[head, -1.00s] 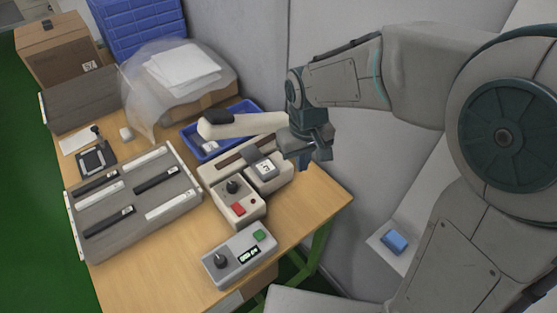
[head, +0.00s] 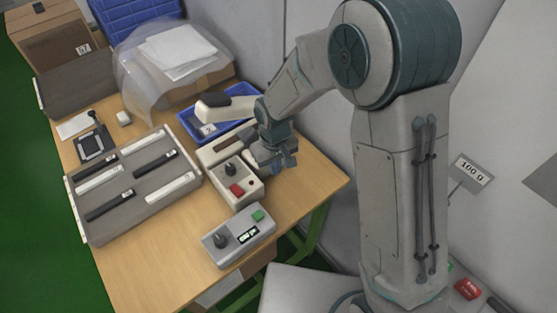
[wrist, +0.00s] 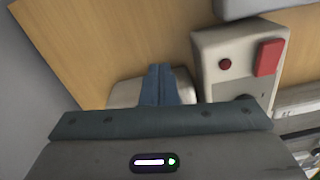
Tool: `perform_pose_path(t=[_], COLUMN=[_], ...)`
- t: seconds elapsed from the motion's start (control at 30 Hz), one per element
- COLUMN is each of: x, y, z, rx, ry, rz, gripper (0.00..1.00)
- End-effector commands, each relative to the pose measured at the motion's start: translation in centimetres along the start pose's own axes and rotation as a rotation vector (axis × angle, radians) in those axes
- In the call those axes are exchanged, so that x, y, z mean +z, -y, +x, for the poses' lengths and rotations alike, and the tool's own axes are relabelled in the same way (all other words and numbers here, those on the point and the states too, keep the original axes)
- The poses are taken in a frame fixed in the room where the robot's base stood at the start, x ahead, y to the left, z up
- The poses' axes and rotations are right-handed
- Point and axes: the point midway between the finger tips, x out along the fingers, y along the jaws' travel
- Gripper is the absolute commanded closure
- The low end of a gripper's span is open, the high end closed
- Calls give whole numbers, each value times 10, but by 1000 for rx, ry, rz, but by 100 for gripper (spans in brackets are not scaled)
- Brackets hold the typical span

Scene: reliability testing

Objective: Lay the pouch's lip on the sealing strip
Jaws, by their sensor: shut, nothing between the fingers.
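In the wrist view my gripper's fingers (wrist: 160,72) are together and empty, over a cream end of the sealer (wrist: 126,92). I cannot clearly make out the pouch; the spot where a small grey labelled item lay is hidden behind my gripper.
The blue tray (head: 247,92) is behind. A slotted rack (head: 82,220) and a clear bag of white sheets (head: 133,85) are left.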

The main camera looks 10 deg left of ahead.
Motion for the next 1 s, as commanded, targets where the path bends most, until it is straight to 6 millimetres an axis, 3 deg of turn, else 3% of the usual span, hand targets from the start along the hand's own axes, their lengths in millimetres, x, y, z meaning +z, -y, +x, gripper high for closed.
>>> perform_pose_path(t=[0.2, 0.67, 1.0], x=[-19, -24, -39], y=[0, 0, -1], z=[-1, 0, 0], rx=[0, 0, 0], ry=[2, 2, 3], rz=[1, 1, 2], gripper=[100, 100, 100])
